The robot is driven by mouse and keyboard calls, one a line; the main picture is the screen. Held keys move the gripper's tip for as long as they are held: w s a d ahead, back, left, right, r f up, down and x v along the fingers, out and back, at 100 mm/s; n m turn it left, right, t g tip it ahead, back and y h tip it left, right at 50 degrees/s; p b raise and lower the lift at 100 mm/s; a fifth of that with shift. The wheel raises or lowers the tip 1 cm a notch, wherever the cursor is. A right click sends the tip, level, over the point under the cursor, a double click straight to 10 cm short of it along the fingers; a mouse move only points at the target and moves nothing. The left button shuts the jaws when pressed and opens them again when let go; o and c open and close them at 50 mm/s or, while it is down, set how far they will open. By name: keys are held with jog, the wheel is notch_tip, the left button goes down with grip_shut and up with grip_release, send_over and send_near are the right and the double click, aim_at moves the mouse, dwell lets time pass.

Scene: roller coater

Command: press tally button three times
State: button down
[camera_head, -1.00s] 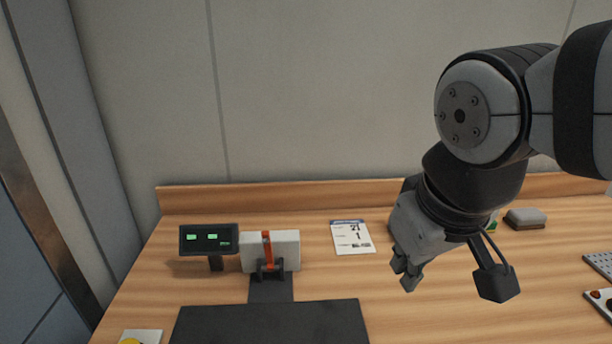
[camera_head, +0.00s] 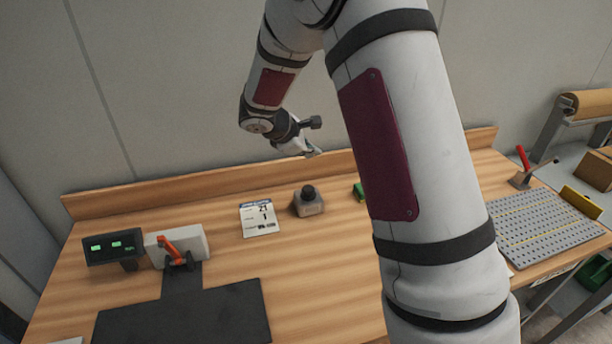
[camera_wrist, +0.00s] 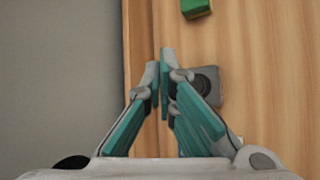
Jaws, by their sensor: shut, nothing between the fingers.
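My gripper (camera_head: 312,153) hangs high near the back wall, above the rear ledge of the bench. In the wrist view its teal fingers (camera_wrist: 160,66) are closed together and hold nothing. A small grey block with a round black top (camera_head: 308,201) stands on the bench below and apart from it; it also shows in the wrist view (camera_wrist: 207,88), right of the fingers. A dark display with green readouts (camera_head: 115,247) stands at the left. A pale plate edge (camera_head: 68,341) shows at the bottom left. I cannot tell for certain which item is the tally button.
A white block with an orange lever (camera_head: 175,250) and a black mat (camera_head: 185,315) are at the left. A printed card (camera_head: 258,219) lies beside the grey block. A green item (camera_head: 359,191) is partly behind my arm. A perforated grey plate (camera_head: 545,228) is at the right.

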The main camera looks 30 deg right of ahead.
aim_at(310, 190)
jog(key=shift+w+d+f+n, duration=0.4)
jog(key=shift+w+f, duration=0.3)
jog(key=shift+f, duration=0.1)
jog(key=shift+f, duration=0.1)
jog(key=shift+f+b, duration=0.95)
jog(key=shift+f, duration=3.4)
jog(key=shift+f, duration=0.1)
jog(key=shift+f, duration=0.3)
jog(key=shift+f+b, duration=0.3)
jog(key=shift+f, duration=0.25)
jog(key=shift+r, duration=0.1)
jog(key=shift+r+p, duration=0.3)
jog(key=shift+r, duration=0.6)
